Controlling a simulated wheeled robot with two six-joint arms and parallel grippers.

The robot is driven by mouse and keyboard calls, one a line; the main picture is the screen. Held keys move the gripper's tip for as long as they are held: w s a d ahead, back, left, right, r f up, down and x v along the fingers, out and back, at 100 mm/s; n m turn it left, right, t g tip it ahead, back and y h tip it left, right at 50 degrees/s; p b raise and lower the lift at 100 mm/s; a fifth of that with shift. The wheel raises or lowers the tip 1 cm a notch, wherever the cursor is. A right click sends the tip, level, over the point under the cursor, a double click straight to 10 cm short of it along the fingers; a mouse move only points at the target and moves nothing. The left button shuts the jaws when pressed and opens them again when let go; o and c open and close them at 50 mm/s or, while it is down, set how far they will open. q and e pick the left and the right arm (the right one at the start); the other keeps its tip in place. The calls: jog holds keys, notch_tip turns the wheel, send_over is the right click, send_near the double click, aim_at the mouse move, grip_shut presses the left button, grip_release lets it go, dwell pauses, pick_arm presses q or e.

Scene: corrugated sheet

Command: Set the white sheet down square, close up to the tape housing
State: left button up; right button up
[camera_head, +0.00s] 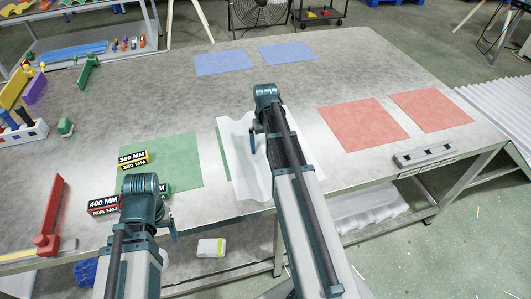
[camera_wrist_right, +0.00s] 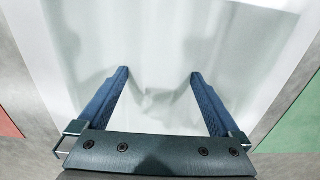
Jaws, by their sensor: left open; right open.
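The white sheet (camera_head: 238,170), wavy and pale, lies on the bench in the middle of the head view, partly over a green mat (camera_head: 222,150) and partly hidden by my right arm. It fills most of the right wrist view (camera_wrist_right: 155,45). My right gripper (camera_head: 253,138) is over the sheet with its two blue fingers (camera_wrist_right: 158,76) apart. I cannot tell whether the fingertips touch it. My left gripper (camera_head: 172,226) is open near the front edge, left of the sheet. I cannot tell for sure which item is the tape housing; a red bar with a steel rule (camera_head: 48,220) lies at left.
Yellow 380 MM (camera_head: 134,161) and red 400 MM (camera_head: 103,205) blocks sit by another green mat (camera_head: 180,165). Blue mats (camera_head: 222,63) lie at the back, red mats (camera_head: 362,124) at right. A grey bar (camera_head: 425,156) lies near the right edge.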

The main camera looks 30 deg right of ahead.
aim_at(261, 148)
jog(key=c, duration=1.2)
jog(key=shift+o, duration=0.2)
jog(key=shift+r+p, duration=0.4)
jog(key=shift+p, duration=0.1)
grip_shut()
jog(key=shift+r+p, duration=0.35)
notch_tip(261, 148, up, 3)
jog(key=p, duration=0.3)
jog(key=shift+s+a+f+b, duration=0.15)
jog(key=shift+a+b, duration=0.05)
jog(key=shift+a, duration=0.35)
jog(key=shift+s+a+f+b, duration=0.15)
jog(key=shift+a, duration=0.35)
jog(key=s+a, duration=0.1)
jog(key=a, duration=0.3)
jog(key=a+r+p, duration=0.1)
jog(key=a, duration=0.4)
jog(key=s+a, duration=0.1)
jog(key=a, duration=0.3)
jog(key=shift+s+a+r, duration=0.15)
jog(key=shift+s+a, duration=0.15)
jog(key=shift+s, duration=0.05)
